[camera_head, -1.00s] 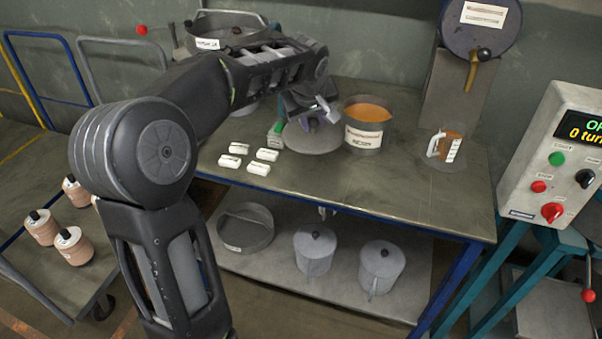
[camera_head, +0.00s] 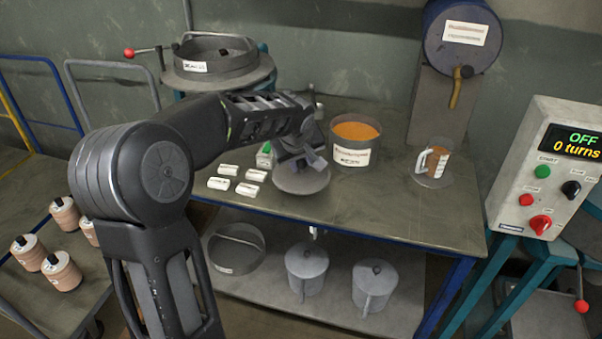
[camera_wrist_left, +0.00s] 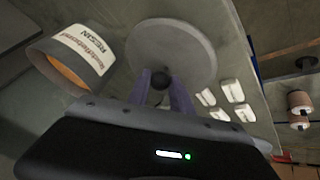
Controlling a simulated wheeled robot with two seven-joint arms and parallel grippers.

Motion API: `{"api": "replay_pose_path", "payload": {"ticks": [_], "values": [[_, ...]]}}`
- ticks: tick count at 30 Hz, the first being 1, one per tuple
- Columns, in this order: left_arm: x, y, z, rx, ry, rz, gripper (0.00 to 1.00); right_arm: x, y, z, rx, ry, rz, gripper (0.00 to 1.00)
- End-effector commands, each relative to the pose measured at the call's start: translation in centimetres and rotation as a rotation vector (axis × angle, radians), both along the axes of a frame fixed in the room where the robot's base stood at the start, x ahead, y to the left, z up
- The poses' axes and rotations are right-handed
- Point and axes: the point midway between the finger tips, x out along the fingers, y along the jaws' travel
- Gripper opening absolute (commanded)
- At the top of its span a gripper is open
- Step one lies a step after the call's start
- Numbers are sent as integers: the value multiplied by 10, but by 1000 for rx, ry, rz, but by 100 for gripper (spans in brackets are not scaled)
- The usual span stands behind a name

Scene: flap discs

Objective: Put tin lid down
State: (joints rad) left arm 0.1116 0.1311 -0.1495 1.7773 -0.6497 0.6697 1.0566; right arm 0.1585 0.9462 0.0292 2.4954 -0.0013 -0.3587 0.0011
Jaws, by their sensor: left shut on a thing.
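The tin lid (camera_head: 302,180) is a grey round disc at the table's left-middle, in front of the open tin (camera_head: 352,157) of orange-brown resin. My left gripper (camera_head: 298,160) is above the lid, shut on its knob. In the left wrist view the lid (camera_wrist_left: 185,45) spreads beyond the fingers, and its dark knob (camera_wrist_left: 160,80) sits between the fingertips. The lid is at or just above the tabletop; I cannot tell whether it touches. My right gripper is not in view.
Several white labelled blocks (camera_head: 246,189) lie left of the lid. A measuring jug (camera_head: 437,160) stands on a round plate at the right. Lidded pots (camera_head: 306,268) stand on the lower shelf. The table's front right (camera_head: 400,210) is clear.

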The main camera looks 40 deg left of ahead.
Motion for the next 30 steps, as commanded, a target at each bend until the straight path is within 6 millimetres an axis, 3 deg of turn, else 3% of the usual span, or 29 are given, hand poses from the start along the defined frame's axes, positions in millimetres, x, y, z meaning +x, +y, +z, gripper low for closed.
{"api": "replay_pose_path", "payload": {"ticks": [9, 22, 23, 30], "values": [[0, 0, -34, 0, 1, 0, 0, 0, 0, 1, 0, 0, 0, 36], [0, 0, -41, -1, -1, 0, 0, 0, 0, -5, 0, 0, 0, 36], [0, 0, -41, 0, 0, 0, 27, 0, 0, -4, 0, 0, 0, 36], [0, 0, -40, -1, 1, 0, 47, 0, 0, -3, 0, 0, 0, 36]]}}
